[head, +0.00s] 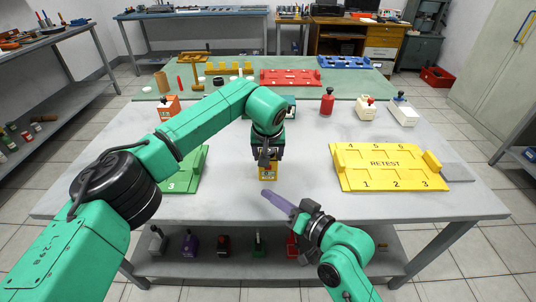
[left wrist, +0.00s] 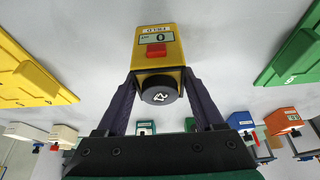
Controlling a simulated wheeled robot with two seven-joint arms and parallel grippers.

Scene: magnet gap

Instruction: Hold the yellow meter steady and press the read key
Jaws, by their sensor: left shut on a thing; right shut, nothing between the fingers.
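The yellow meter (head: 267,173) stands near the middle of the table, partly hidden under my left gripper (head: 267,156). In the left wrist view the yellow meter (left wrist: 174,38) shows a display reading 0, a red key (left wrist: 156,50) below it, and a black round part (left wrist: 160,90) at its near end. The purple fingers of my left gripper (left wrist: 159,84) are shut on the meter's two sides. My right gripper (head: 267,194) is shut and empty. Its purple fingertips are just in front of the meter, apart from it, pointing up and left.
A yellow RETEST tray (head: 388,184) lies to the right and a green tray (head: 180,183) to the left, partly behind my left arm. An orange meter (head: 163,112), a red one (head: 327,102) and two white ones stand farther back. The table's front middle is clear.

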